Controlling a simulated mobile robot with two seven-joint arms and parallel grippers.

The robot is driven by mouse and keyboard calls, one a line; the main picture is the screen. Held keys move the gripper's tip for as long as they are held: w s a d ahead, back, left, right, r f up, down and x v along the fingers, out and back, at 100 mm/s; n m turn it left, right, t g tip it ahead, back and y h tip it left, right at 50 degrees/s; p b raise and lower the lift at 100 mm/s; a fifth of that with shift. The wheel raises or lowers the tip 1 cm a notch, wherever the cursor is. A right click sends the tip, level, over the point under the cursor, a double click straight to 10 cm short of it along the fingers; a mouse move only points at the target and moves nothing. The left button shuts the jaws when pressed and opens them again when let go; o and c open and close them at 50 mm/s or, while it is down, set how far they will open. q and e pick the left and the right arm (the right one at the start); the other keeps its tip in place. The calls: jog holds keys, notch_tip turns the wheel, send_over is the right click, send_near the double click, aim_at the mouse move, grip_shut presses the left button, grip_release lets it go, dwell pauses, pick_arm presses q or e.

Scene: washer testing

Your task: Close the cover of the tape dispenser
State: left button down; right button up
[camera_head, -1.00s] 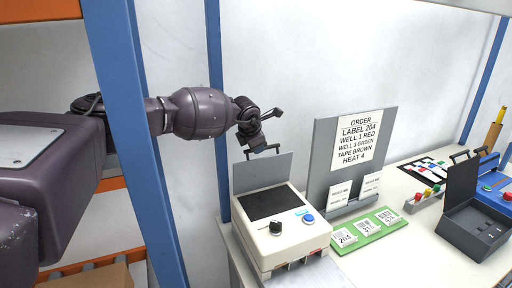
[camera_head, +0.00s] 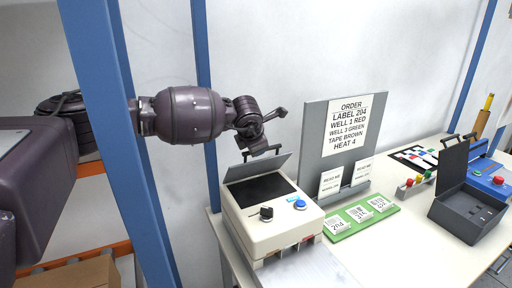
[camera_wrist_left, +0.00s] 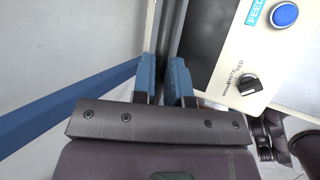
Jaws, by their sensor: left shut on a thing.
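The tape dispenser (camera_head: 272,228) is a cream box with a black knob, a blue button and a dark opening on top. In the left wrist view the blue fingers of my left gripper (camera_wrist_left: 164,82) are on either side of the thin cover, seen nearly edge-on, beside the dispenser's top (camera_wrist_left: 245,62). My right gripper is not in view.
A grey order board (camera_head: 338,112) stands behind a green tray (camera_head: 345,231) with labels, right of the dispenser. A dark open case (camera_head: 468,212) is further right on the table. Blue posts (camera_head: 125,150) stand close to my left arm.

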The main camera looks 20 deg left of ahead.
pick_arm(q)
jog(key=c, duration=1.1)
grip_release()
jog(key=shift+b+v, duration=0.3)
jog(key=shift+v, duration=5.15)
